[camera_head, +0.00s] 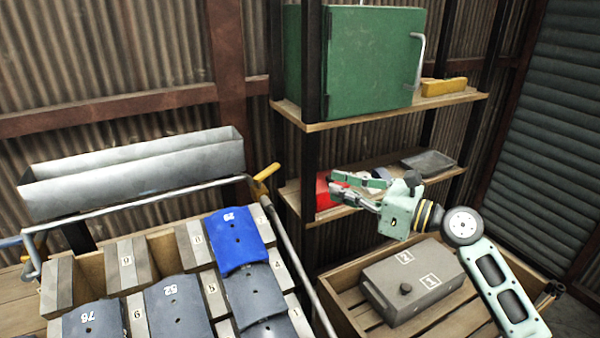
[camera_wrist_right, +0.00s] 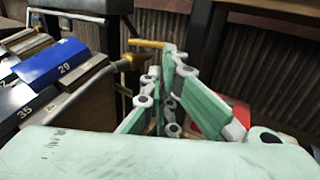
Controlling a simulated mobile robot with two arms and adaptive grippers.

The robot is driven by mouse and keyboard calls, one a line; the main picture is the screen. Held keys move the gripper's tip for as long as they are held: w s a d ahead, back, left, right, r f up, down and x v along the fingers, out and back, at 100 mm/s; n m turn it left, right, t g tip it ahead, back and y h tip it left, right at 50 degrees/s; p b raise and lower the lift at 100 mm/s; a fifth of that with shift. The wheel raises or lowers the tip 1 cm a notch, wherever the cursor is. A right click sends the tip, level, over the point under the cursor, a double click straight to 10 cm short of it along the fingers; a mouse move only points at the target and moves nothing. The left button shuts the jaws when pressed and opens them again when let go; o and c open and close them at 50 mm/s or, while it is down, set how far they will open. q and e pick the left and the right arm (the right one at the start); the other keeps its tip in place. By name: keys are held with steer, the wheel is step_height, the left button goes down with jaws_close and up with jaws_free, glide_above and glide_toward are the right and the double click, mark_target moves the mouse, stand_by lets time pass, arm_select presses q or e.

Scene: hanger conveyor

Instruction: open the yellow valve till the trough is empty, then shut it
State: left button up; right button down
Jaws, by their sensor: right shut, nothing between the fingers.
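The trough (camera_head: 135,172) is a long grey metal channel at the left of the head view. Whether it holds liquid cannot be told. The yellow valve (camera_head: 266,172) has a yellow lever beside the trough's right end, at the end of a metal pipe. Its yellow lever also shows in the right wrist view (camera_wrist_right: 146,43), beyond the fingers. My right gripper (camera_head: 335,185) is shut and empty, to the right of the valve and apart from it, in front of the shelf. In the right wrist view its fingers (camera_wrist_right: 160,85) rise in the middle. My left gripper is out of view.
A rack holds several numbered blocks, one with a blue plate (camera_head: 237,240). The shelf (camera_head: 385,112) carries a green cabinet (camera_head: 365,60), and a red object (camera_head: 323,190) sits behind my right gripper. A wooden crate (camera_head: 345,310) with a grey box (camera_head: 412,283) stands below my right arm.

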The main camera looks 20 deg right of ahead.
mark_target(279, 167)
steer(key=p+x, duration=0.2)
steer(key=x, duration=1.2)
steer(key=shift+p, duration=0.3)
steer(key=shift+w+r+p, duration=0.15)
steer(key=shift+p, duration=0.2)
steer(key=shift+w+a+p, duration=0.15)
steer(key=shift+w+p, duration=0.3)
steer(key=shift+p, duration=0.15)
steer(key=shift+w+a+p, duration=0.2)
steer(key=shift+w+p, duration=0.3)
steer(key=shift+p, duration=0.05)
steer(key=shift+w+a, duration=0.1)
steer(key=shift+w, duration=0.1)
steer(key=shift+s, duration=0.1)
